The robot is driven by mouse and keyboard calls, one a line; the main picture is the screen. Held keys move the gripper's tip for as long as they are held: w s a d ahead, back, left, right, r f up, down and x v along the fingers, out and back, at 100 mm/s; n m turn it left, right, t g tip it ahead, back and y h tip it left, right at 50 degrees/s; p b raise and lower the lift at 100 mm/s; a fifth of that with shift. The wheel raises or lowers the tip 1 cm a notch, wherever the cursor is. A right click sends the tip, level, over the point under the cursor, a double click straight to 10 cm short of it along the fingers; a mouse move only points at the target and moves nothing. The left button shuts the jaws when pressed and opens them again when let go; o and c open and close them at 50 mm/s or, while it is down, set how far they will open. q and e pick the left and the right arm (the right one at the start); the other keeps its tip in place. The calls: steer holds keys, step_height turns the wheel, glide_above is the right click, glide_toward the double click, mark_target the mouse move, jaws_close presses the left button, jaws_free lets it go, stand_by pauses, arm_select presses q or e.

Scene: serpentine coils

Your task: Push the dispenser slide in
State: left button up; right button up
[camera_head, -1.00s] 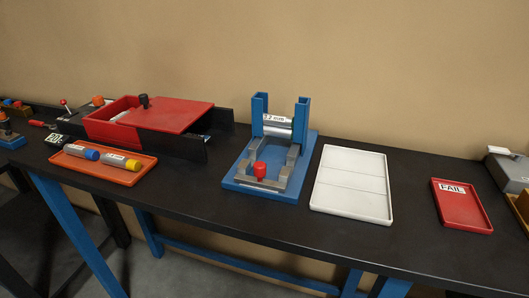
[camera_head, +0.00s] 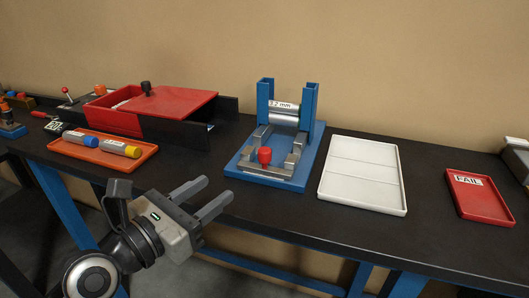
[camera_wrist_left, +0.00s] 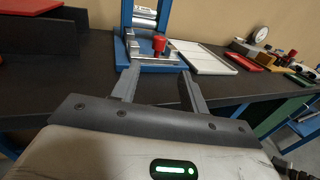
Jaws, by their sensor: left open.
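The dispenser (camera_head: 310,152) is a blue base with two blue uprights. A silver cylinder (camera_head: 284,117) with a "mm" label lies between the uprights. The grey metal slide with a red knob (camera_head: 265,156) sits at the front of the base; the knob also shows in the left wrist view (camera_wrist_left: 159,43). My left gripper (camera_head: 211,196) is open and empty, in front of the table edge, to the lower left of the dispenser. In the left wrist view its two fingers (camera_wrist_left: 158,85) point toward the dispenser, apart from it. My right gripper is not in view.
A white divided tray (camera_head: 362,140) stands right of the dispenser, with a red FAIL tray (camera_head: 482,204) beyond it. At left are an orange tray (camera_head: 66,153) holding two labelled cylinders and a red-lidded box (camera_head: 185,108). The black tabletop before the dispenser is clear.

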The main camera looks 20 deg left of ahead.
mark_target(260, 155)
arm_select(q)
steer(key=p+x, duration=0.1)
steer(key=x, duration=1.4)
steer(key=shift+w+d, duration=0.1)
steer(key=shift+w, duration=0.3)
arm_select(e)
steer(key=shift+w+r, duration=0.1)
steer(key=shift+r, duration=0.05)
